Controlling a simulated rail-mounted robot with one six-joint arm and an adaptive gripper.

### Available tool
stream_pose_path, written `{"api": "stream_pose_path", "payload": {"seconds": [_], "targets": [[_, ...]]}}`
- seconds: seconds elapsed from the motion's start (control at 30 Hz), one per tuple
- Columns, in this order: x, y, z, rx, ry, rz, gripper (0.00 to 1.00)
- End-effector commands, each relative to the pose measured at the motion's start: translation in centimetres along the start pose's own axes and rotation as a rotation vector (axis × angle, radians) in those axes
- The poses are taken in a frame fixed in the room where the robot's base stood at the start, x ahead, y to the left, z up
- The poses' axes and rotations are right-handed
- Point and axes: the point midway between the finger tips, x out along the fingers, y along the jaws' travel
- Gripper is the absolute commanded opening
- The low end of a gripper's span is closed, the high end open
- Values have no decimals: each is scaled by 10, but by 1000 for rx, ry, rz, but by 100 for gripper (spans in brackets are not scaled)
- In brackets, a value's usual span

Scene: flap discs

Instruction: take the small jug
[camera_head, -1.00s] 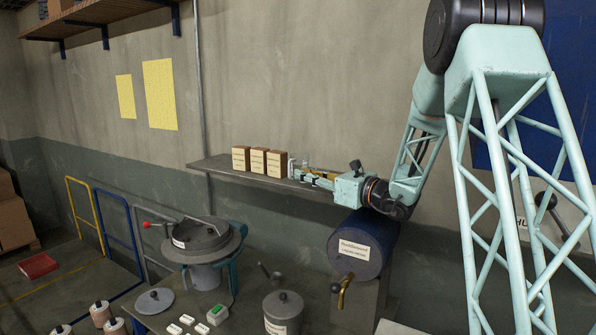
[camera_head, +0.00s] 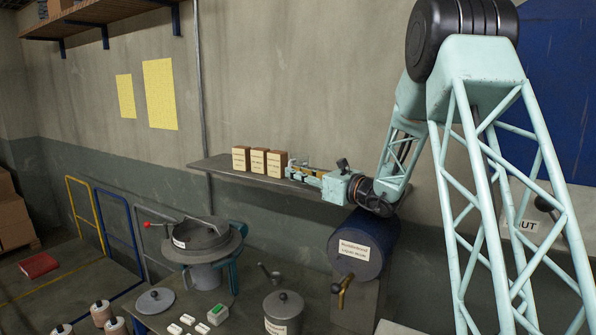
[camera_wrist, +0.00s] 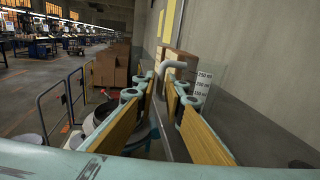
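The small jug (camera_wrist: 203,86) is clear, with 250, 200 and 150 ml marks, and shows just beyond my fingertips in the wrist view. Its grey handle (camera_wrist: 173,66) points toward the gap between the fingers. My gripper (camera_wrist: 163,98) has its yellow-padded fingers apart, with the handle at or between their tips; I cannot tell whether they touch it. In the head view my gripper (camera_head: 290,170) lies level over the wall shelf (camera_head: 225,170), at the right of the boxes. The jug is hard to make out there, behind the fingers.
Several labelled brown boxes (camera_head: 259,160) stand on the shelf just left of the gripper. The wall is close behind. Below are a blue drum with a tap (camera_head: 360,245), a lidded pot (camera_head: 283,310) and a round vessel (camera_head: 200,240).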

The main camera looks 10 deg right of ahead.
Motion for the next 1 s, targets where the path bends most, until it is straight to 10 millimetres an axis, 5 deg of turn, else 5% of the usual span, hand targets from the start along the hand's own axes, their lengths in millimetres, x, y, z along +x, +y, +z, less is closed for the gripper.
{"api": "stream_pose_path", "payload": {"seconds": [0.3,0.87,1.0], "targets": [[25,0,1,-1,-1,-1,11],[26,0,1,-1,-1,-1,11],[26,0,1,-1,-1,-1,0]]}}
